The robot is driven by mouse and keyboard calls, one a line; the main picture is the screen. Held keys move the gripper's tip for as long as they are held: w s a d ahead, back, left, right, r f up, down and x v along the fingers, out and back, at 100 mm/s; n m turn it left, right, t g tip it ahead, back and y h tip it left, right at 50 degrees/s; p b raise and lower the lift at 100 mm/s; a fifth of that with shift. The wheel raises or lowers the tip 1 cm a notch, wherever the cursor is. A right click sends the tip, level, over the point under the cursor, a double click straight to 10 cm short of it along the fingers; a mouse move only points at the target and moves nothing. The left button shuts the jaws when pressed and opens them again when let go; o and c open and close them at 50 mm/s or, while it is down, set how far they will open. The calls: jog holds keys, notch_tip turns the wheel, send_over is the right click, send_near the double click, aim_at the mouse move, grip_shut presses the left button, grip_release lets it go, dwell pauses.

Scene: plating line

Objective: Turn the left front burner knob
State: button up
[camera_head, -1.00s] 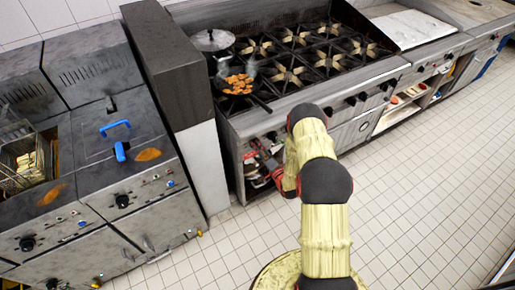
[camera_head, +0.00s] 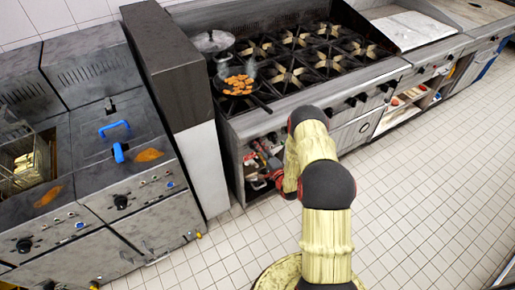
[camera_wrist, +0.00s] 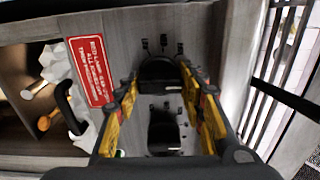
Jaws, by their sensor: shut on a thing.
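In the wrist view, a black knob (camera_wrist: 158,73) on the grey metal front panel sits between my fingertips. My gripper (camera_wrist: 159,80), with yellow-sided fingers, is shut on this knob. A second black knob (camera_wrist: 164,132) shows lower, between the fingers and apart from them. I cannot tell from the picture which burner the held knob belongs to. In the head view, the range (camera_head: 226,122) stands beyond my arm. My gripper is hidden there behind my arm links, at the left part of the range front.
A frying pan with orange food pieces (camera_head: 238,86) and a lidded pot (camera_head: 211,41) stand on the left burners. A red sign (camera_wrist: 91,71) is on the panel beside the held knob. Fryers (camera_head: 140,200) stand to the left. The tiled floor (camera_head: 410,200) to the right is clear.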

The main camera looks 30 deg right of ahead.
jog(key=o, duration=1.1)
jog(key=shift+d, duration=0.1)
jog(key=shift+c, duration=0.2)
jog(key=shift+o, duration=0.2)
jog(key=s, duration=1.2)
jog(key=shift+d, duration=0.15)
